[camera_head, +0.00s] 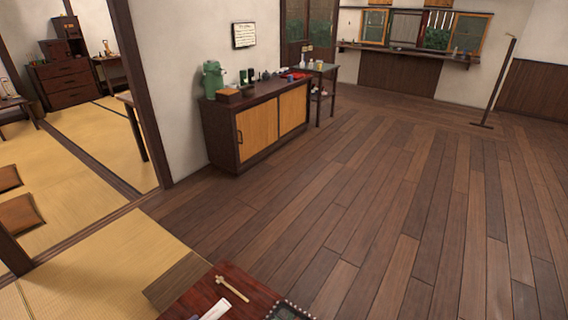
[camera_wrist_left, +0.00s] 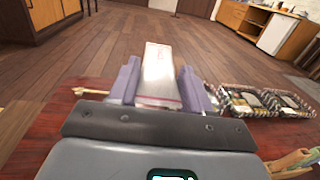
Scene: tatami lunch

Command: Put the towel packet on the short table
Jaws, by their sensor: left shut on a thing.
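The white towel packet (camera_wrist_left: 160,72) has thin red lines and stands between the two purple fingers of my left gripper (camera_wrist_left: 160,66) in the left wrist view. The gripper is shut on it. A reddish-brown table top (camera_wrist_left: 75,135) lies beneath; it also shows at the bottom of the head view (camera_head: 190,298). A white piece at the bottom edge of the head view (camera_head: 215,311) looks like the same packet, partly cut off. I cannot tell whether the packet touches the table top. My right gripper is in neither view.
A light wooden stick (camera_head: 232,288) lies on the table top. Patterned trays with food (camera_wrist_left: 250,102) stand right of the gripper in the wrist view. A dark cabinet with yellow doors (camera_head: 258,125) stands by the wall. The plank floor is widely clear.

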